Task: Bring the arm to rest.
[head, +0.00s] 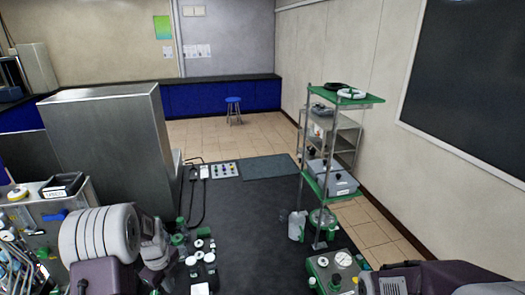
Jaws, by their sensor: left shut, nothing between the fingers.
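My left arm comes in at the lower left, with a large pale ribbed joint and a dark purple-grey link. My left gripper (160,264) is beyond that joint, low over the near left part of the dark bench top (245,230). It is shut with nothing in it. It is close to a cluster of small green and white bottles and caps (198,258); I cannot tell whether it touches any. Part of my right arm shows at the bottom right edge, and its fingers are not visible.
A tall grey metal cabinet (105,135) stands behind my left arm. Equipment with tubing (25,215) crowds the far left. A green-shelved rack (330,185) stands right of the bench top, with a gauge unit (335,270) near my right arm. The bench middle is clear.

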